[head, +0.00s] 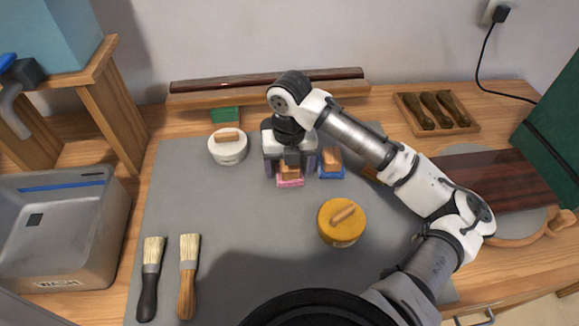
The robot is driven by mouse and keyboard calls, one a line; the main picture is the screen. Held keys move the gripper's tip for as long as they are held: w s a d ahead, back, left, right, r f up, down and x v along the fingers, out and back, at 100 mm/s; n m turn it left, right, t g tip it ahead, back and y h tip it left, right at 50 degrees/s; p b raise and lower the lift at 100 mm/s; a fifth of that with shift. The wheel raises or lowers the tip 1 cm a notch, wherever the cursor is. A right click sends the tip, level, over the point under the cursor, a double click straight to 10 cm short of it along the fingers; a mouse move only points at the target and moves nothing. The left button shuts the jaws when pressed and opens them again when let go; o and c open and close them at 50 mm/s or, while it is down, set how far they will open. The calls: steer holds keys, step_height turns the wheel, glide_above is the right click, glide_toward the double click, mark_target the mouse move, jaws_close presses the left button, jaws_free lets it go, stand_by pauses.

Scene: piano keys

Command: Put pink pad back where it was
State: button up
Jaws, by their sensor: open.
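The pink pad (290,182) is a small block with a pink base and an orange-brown wooden top. It lies on the grey mat (235,215), near the middle of the mat's back part. My gripper (290,168) is open and points down over the pad, with a finger on each side of it. The gripper body hides the pad's back part. I cannot tell whether the fingers touch it. A similar blue pad (331,171) with a wooden top sits just to the right of the gripper.
A white round pot (228,149) stands left of the gripper, a yellow one (341,223) to the front right. A green block (225,115) is behind. Two brushes (188,278) lie front left beside a grey bin (65,225). A tool tray (436,112) is back right. The mat's centre left is clear.

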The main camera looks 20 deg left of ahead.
step_height(320, 180, up, 12)
steer(key=shift+f+b, duration=0.25)
steer(key=shift+b, duration=0.2)
